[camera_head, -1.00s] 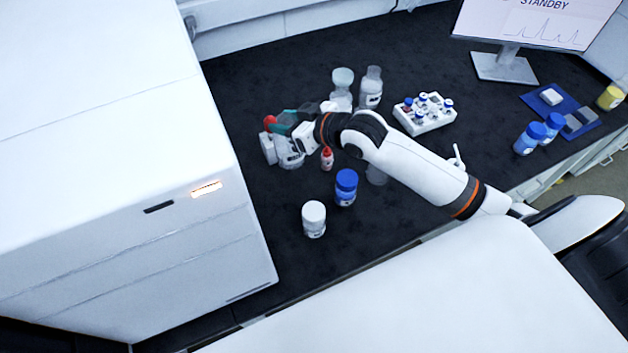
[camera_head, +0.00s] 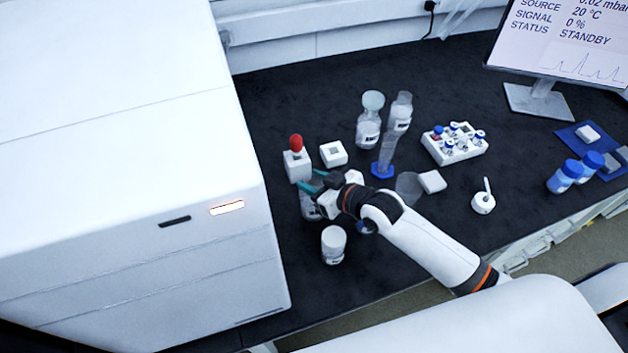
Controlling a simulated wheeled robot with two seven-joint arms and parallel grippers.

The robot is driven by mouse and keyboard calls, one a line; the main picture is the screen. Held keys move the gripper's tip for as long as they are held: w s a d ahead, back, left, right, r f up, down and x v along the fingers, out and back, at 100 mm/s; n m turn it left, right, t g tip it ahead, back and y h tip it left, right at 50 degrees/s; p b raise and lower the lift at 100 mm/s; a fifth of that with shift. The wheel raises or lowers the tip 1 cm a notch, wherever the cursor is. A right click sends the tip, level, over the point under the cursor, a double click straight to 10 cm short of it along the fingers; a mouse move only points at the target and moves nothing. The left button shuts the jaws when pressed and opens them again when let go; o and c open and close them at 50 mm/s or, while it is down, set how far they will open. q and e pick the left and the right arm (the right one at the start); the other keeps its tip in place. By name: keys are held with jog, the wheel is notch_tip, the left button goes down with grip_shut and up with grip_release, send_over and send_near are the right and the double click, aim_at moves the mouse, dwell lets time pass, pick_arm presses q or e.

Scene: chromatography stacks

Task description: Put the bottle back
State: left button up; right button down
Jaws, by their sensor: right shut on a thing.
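My right gripper (camera_head: 312,188), with teal fingers, is shut on a clear bottle (camera_head: 311,209) bearing a white label. The bottle is partly hidden by the gripper, and I cannot tell whether its base touches the bench. Just beyond it are a white block (camera_head: 298,168) with a red rounded top (camera_head: 296,142) on it, and a white block with a square hollow (camera_head: 333,154). My left gripper is not in view.
A white-capped jar (camera_head: 333,245) stands nearby. A blue-capped bottle (camera_head: 366,228) is mostly behind my arm. Behind stand a jar (camera_head: 368,132), a blue-based cylinder (camera_head: 382,169) and a vial rack (camera_head: 455,146). A large white cabinet (camera_head: 130,170) borders the left.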

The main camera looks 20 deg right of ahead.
jog(key=shift+f, duration=0.1)
jog(key=c, duration=1.1)
grip_release()
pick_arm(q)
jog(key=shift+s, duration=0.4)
pick_arm(e)
jog(key=shift+o, duration=1)
jog(key=shift+s, duration=0.1)
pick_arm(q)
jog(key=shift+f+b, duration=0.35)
pick_arm(e)
jog(key=v, duration=1.2)
